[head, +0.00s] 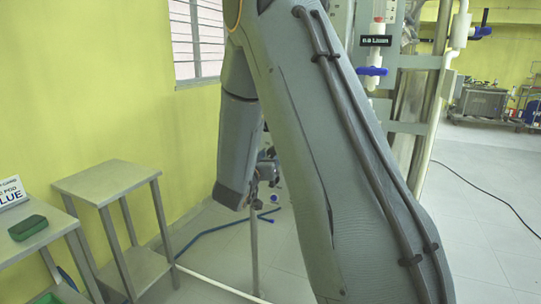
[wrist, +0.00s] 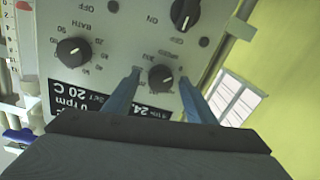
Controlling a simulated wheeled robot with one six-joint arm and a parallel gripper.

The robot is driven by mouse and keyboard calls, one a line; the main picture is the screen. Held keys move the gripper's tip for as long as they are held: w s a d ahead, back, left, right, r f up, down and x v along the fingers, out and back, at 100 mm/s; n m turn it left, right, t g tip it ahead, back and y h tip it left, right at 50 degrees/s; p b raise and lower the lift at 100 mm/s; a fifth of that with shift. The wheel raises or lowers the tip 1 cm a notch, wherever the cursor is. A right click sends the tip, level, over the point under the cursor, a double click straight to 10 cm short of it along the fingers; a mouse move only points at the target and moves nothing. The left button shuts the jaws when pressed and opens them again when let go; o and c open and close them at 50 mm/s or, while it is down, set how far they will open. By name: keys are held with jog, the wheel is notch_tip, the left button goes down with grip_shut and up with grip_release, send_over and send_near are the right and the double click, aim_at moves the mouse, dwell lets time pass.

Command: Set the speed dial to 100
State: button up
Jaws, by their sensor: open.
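In the wrist view the control panel appears upside down. The speed dial (wrist: 161,78), a round black knob with a white pointer line, sits on the pale panel with printed marks around it, too small to read surely. My gripper (wrist: 160,75) is open, with one blue finger on each side of this dial. I cannot tell whether the fingers touch the knob or the panel. A black display label (wrist: 68,100) beside it shows "rpm" and "20 C" upside down. In the head view my arm hides the gripper and the panel.
Another black knob (wrist: 73,51), near the word BATH, is left of the speed dial in the wrist view. A third knob (wrist: 185,13) with ON and OFF marks is above. In the head view, metal tables (head: 105,182) stand at left, and pipes and a blue valve (head: 371,71) at right.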

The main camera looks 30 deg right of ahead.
jog(key=shift+w+d, duration=0.15)
jog(key=shift+d, duration=0.05)
jog(key=shift+c, duration=0.5)
jog(key=c, duration=1)
jog(key=shift+o, duration=0.2)
jog(key=shift+m, duration=0.3)
